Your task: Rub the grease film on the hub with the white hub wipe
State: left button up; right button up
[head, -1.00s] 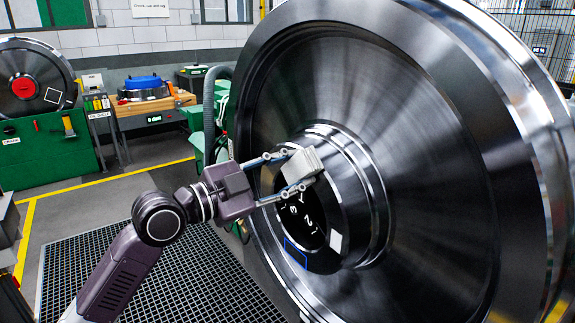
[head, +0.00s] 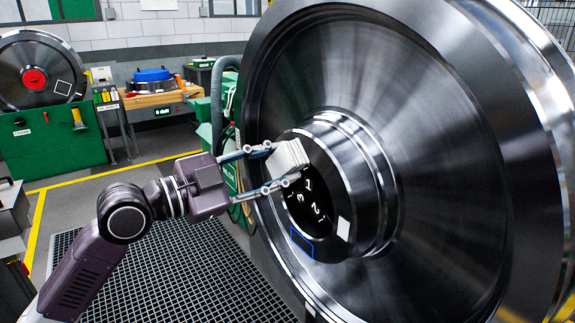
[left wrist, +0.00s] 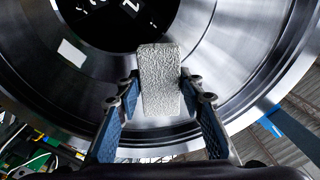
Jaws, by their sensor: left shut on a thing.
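The white hub wipe (head: 291,156) is a pale, rough-textured block. My left gripper (head: 280,165) is shut on it, one finger on each side. The wipe is at the upper left edge of the hub (head: 362,165), the raised shiny ring in the middle of the big wheel. In the left wrist view the wipe (left wrist: 160,85) stands out between the fingers, with the hub face behind it. I cannot tell whether it touches the metal. I cannot make out a distinct grease film. My right gripper is not in view.
The big steel wheel (head: 440,130) fills the right side. A white square (head: 343,228) and a blue outline (head: 302,242) mark the hub. White numerals show in the dark bore (head: 310,200). A grating (head: 190,270) covers the floor. A green stand (head: 50,145) and a wooden bench (head: 155,98) stand behind.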

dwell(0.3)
pick_arm(q)
jog(key=shift+b+v, duration=0.65)
jog(key=shift+v, duration=0.75)
jog(key=shift+s+a, duration=0.15)
jog(key=shift+r, duration=0.1)
